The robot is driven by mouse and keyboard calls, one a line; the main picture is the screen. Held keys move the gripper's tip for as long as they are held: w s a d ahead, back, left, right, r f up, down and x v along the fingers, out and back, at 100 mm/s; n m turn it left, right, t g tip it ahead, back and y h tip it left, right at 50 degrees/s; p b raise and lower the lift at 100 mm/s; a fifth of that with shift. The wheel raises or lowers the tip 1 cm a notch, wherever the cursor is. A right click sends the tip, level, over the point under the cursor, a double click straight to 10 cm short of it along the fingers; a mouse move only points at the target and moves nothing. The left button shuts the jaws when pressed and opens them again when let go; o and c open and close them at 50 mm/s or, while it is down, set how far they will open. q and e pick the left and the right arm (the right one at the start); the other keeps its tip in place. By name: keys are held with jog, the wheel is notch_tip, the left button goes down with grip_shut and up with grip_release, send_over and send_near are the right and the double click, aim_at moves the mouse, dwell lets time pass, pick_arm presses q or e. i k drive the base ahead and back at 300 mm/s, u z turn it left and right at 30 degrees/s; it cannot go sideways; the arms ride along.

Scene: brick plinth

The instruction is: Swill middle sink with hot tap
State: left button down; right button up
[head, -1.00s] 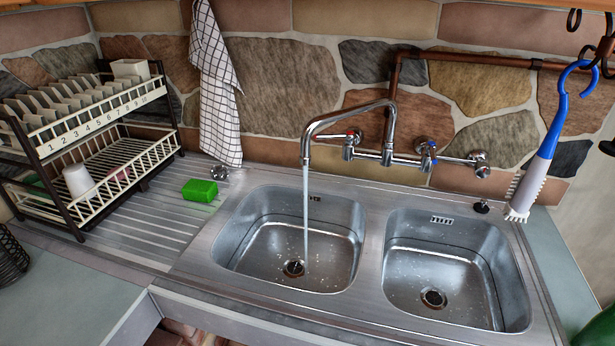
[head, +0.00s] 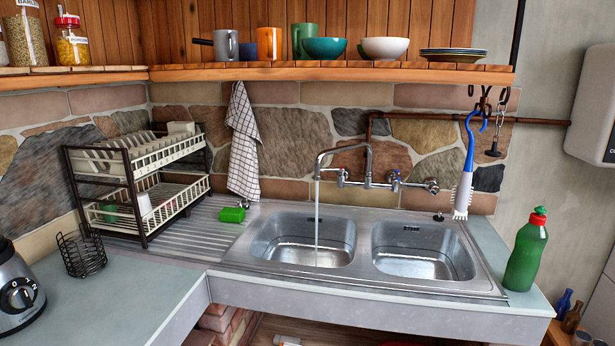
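A metal sink unit (head: 362,278) has two basins side by side, a left basin (head: 275,240) and a right basin (head: 440,262). The chrome wall tap (head: 370,160) has its spout over the left basin, and a thin stream of water (head: 317,220) falls from it into that basin. The tap's left handle (head: 342,176) carried a red mark in the earlier frame; the right handle (head: 394,180) has a blue mark. The drains are hidden by the basin fronts now. Neither of my grippers is in view.
A dish rack (head: 140,180) and green sponge (head: 233,214) stand left of the basins. A wooden shelf (head: 340,73) with mugs and bowls runs above. A blender (head: 18,295) is at left.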

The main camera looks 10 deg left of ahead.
aim_at(341, 170)
jog(key=u, duration=0.75)
jog(key=i, duration=1.3)
jog(key=z, duration=0.35)
